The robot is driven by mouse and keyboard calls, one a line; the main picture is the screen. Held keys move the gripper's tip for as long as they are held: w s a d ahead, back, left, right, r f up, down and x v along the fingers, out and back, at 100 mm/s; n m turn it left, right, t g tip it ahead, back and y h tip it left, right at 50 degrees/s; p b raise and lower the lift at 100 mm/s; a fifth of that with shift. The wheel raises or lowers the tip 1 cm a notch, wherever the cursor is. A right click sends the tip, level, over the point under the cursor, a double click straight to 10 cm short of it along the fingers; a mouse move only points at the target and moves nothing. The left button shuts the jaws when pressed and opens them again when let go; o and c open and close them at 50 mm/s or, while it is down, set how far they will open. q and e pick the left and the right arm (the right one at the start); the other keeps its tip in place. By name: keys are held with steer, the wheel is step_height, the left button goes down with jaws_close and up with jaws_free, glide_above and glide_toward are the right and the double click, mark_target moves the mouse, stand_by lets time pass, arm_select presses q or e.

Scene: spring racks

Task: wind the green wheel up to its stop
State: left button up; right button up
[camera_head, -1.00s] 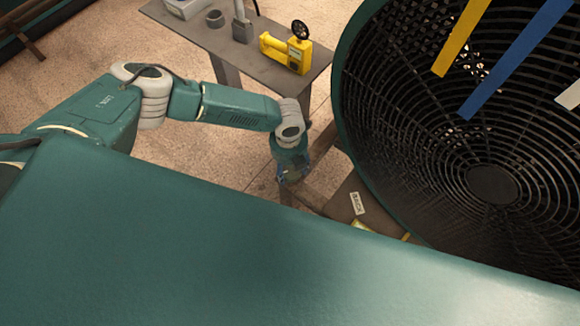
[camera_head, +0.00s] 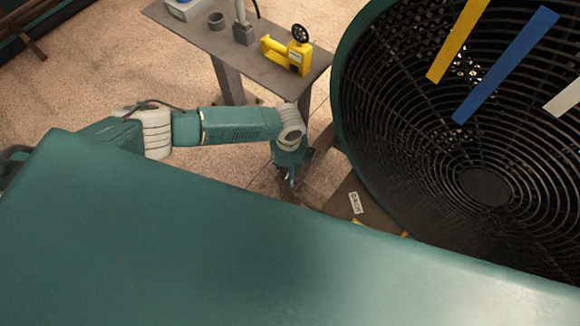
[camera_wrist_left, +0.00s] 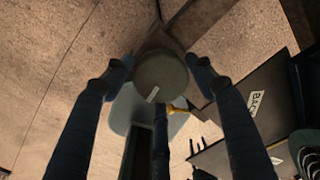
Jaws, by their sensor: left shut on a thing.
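The green wheel (camera_wrist_left: 160,76) is a round grey-green knob with a pale mark on its lower rim, in the middle of the left wrist view. My left gripper (camera_wrist_left: 161,66) has a finger on either side of it and is shut on it. In the head view my left gripper (camera_head: 291,178) points down below the end of my arm, and the wheel cannot be made out there. A small yellow piece (camera_wrist_left: 177,108) shows just below the wheel. My right gripper is not in view.
A large fan (camera_head: 440,150) with yellow, blue and white strips stands to the right, close to my left arm. A table (camera_head: 230,50) with a yellow device (camera_head: 287,53) stands behind. A panel with a BACK label (camera_head: 356,203) lies low beside the gripper.

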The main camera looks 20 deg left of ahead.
arm_select(q)
steer(key=shift+w+a+r+n, duration=0.15)
steer(key=shift+w+n, duration=0.1)
steer(key=shift+n, duration=0.35)
steer(key=o, duration=1.1)
steer(key=shift+o, duration=0.2)
steer(key=shift+s, duration=0.1)
step_height(320, 180, up, 12)
steer(key=shift+s, duration=0.1)
